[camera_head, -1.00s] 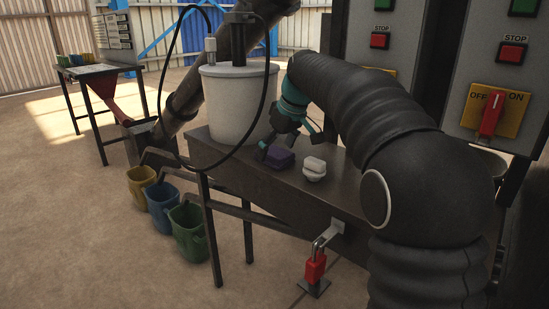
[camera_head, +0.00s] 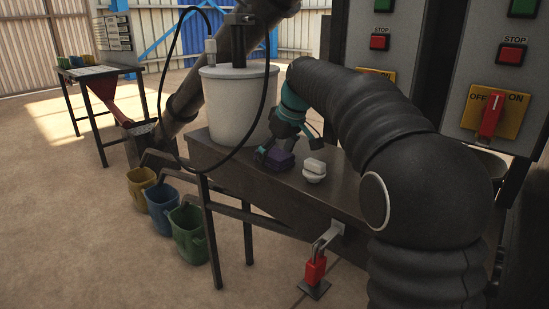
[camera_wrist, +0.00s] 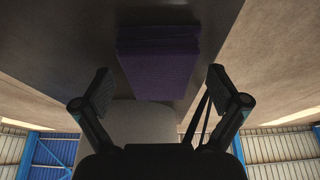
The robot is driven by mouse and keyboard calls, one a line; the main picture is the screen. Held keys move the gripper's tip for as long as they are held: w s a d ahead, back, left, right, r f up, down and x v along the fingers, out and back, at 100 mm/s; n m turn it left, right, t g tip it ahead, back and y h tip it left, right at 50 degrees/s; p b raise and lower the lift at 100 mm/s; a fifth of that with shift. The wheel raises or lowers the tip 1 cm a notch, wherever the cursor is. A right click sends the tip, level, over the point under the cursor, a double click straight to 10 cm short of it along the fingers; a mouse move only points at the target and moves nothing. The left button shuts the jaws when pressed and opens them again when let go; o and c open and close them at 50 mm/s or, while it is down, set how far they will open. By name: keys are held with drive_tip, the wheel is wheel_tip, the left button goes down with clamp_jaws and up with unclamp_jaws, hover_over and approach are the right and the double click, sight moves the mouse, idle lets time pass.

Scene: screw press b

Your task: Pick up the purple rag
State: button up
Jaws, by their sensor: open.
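The purple rag (camera_head: 282,160) lies folded on the dark bench top (camera_head: 332,187), between the white bucket and a small white object. In the wrist view the rag (camera_wrist: 158,62) is a purple folded block in the upper middle. My gripper (camera_head: 287,150) is over the rag in the head view and partly covers it. In the wrist view my gripper (camera_wrist: 160,88) is open, with one finger on each side of the rag's width. The fingers look clear of the rag; how far above it they are is hard to tell.
A white bucket (camera_head: 236,105) with a hose stands left of the rag. A small white stacked object (camera_head: 314,170) sits close to its right. Yellow, blue and green buckets (camera_head: 188,233) stand on the floor in front. Control panels (camera_head: 487,80) rise at the right.

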sight(275, 153)
drive_tip(key=c, duration=1.2)
drive_tip(key=shift+r, duration=0.1)
drive_tip(key=shift+r+p, duration=1.15)
drive_tip(key=shift+r, duration=4.05)
drive_tip(key=o, duration=0.5)
drive_tip(key=c, duration=0.6)
